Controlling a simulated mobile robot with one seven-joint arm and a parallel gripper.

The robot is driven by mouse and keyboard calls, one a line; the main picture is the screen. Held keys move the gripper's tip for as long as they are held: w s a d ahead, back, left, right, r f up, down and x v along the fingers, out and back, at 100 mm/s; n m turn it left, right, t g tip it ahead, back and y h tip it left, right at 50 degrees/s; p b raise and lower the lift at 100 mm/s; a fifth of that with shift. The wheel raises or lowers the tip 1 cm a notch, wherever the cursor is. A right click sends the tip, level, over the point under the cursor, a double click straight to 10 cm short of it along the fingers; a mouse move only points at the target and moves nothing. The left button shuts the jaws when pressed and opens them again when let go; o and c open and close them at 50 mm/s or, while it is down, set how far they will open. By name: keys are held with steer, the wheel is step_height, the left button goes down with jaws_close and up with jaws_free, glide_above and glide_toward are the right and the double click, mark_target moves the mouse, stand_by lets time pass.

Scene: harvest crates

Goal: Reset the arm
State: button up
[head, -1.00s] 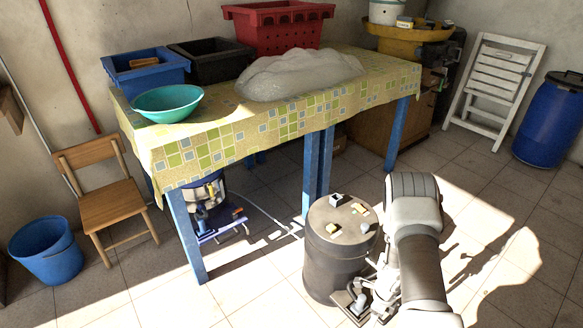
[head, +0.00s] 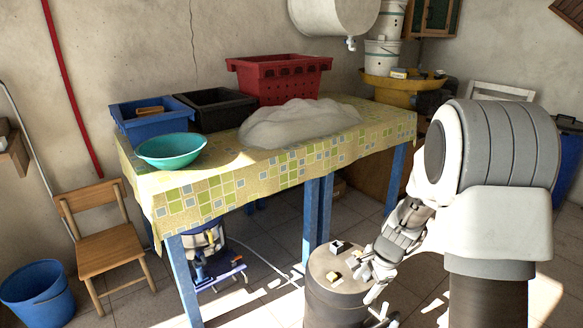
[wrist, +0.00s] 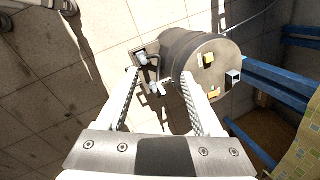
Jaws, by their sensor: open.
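My gripper (wrist: 165,102) is open and empty in the wrist view, with its two fingers spread wide. Beyond the fingers is a dark drum (wrist: 185,50), with floor tiles to its left. In the head view my arm stands large at the right and folds down toward the drum (head: 335,308). The fingertips are hard to make out there, low beside the drum's right side. Small yellow, white and dark blocks (head: 353,262) lie on the drum's top.
A table with a patterned cloth (head: 215,208) holds a blue crate (head: 155,128), a black crate (head: 222,118), a red crate (head: 285,88), a teal bowl (head: 170,160) and a grey covered heap (head: 300,122). A wooden chair (head: 108,247) and blue bucket (head: 38,297) stand left.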

steer(key=s+a+r+n+t, duration=0.1)
steer(key=s+a+r+n, duration=0.1)
steer(key=s+r+n, duration=0.5)
steer(key=s+a+r+n+t, duration=0.1)
steer(key=s+a+r+n, duration=0.2)
steer(key=s+r, duration=0.8)
steer(key=s+d+r+n+t+h, duration=0.1)
steer(key=s+r+n+h, duration=0.1)
steer(key=s+r+n, duration=0.4)
step_height(320, 180, up, 22)
steer(key=s+m+p, duration=0.1)
steer(key=p, duration=2.1)
steer(key=shift+p, duration=0.4)
steer(key=shift+r, duration=0.1)
